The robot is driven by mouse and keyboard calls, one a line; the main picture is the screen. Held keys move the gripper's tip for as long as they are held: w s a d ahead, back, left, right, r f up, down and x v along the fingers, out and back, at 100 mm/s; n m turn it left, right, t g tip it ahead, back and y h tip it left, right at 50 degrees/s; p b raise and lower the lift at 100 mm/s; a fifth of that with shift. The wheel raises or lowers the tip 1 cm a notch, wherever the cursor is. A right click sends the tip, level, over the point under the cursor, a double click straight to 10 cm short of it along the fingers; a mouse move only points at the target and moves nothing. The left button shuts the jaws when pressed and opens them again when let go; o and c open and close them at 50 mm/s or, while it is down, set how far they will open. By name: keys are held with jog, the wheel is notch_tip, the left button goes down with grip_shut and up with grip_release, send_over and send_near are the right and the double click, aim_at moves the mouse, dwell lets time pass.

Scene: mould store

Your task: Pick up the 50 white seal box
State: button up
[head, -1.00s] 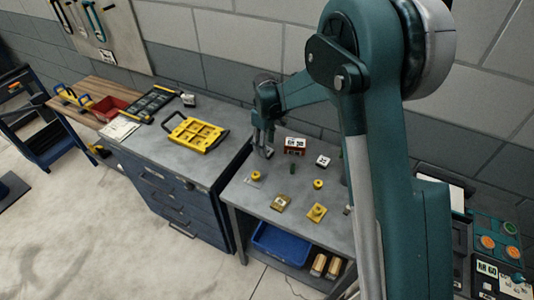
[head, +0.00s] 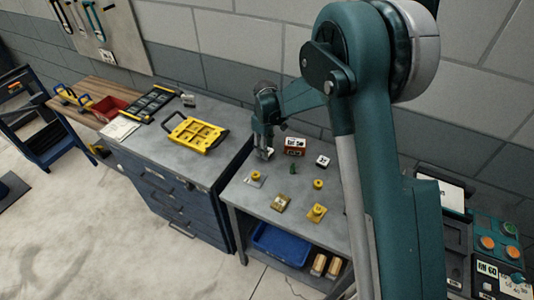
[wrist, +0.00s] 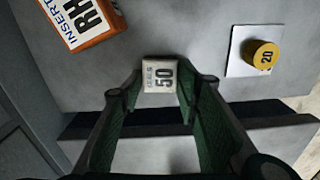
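The white seal box (wrist: 160,75), marked 50, lies on the grey bench in the wrist view, its label facing the camera. My gripper (wrist: 160,84) has its two green-padded fingers apart, one at each side of the box. A gap or contact at the box's sides is too small to tell. In the head view my gripper (head: 264,154) points down at the bench's back left, and its fingers mostly hide the box.
An orange-brown insert box (wrist: 88,22) with a white label stands close at left. A yellow round piece (wrist: 262,56) marked 20 sits on a white plate at right. Another white box (head: 322,161), several yellow pieces and a small green piece (head: 293,169) share the bench (head: 240,192).

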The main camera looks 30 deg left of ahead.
jog(key=c, duration=0.4)
jog(key=shift+r, duration=0.15)
notch_tip(320, 180, up, 10)
dwell(0.6)
